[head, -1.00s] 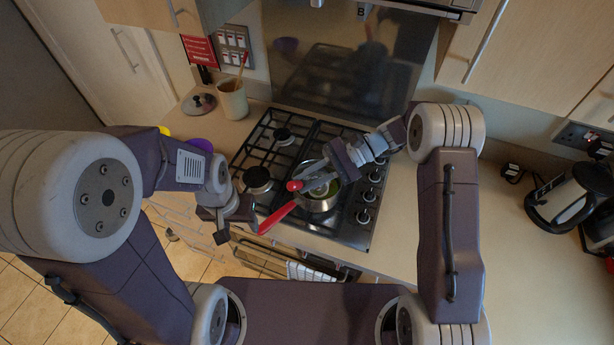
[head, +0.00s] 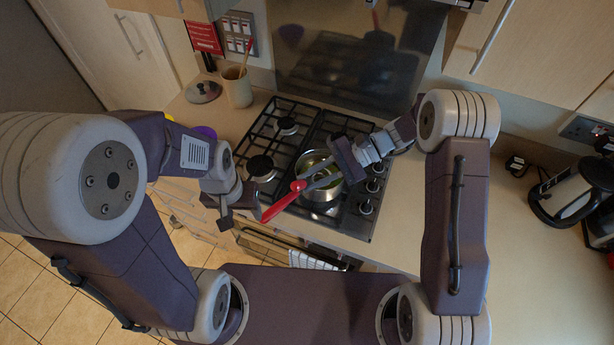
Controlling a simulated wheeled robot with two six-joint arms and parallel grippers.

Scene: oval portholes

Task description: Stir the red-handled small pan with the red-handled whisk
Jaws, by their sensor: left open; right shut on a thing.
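The small pan (head: 322,193) stands on the front right part of the hob, and its red handle (head: 274,211) points toward the lower left. My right gripper (head: 308,185) is shut on the red-handled whisk (head: 298,185) above the pan. Only the whisk's red handle end shows clearly; its wires are hidden by the gripper and I cannot tell how deep they reach. Something greenish shows inside the pan. My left gripper (head: 238,211) is open and left of the pan handle's outer end; I cannot tell whether it touches it.
The gas hob (head: 268,135) has black grates, with knobs along its right side. A utensil pot (head: 238,90) and a lid (head: 203,92) stand at the back left. A kettle (head: 570,195) is at the far right. The counter between hob and kettle is clear.

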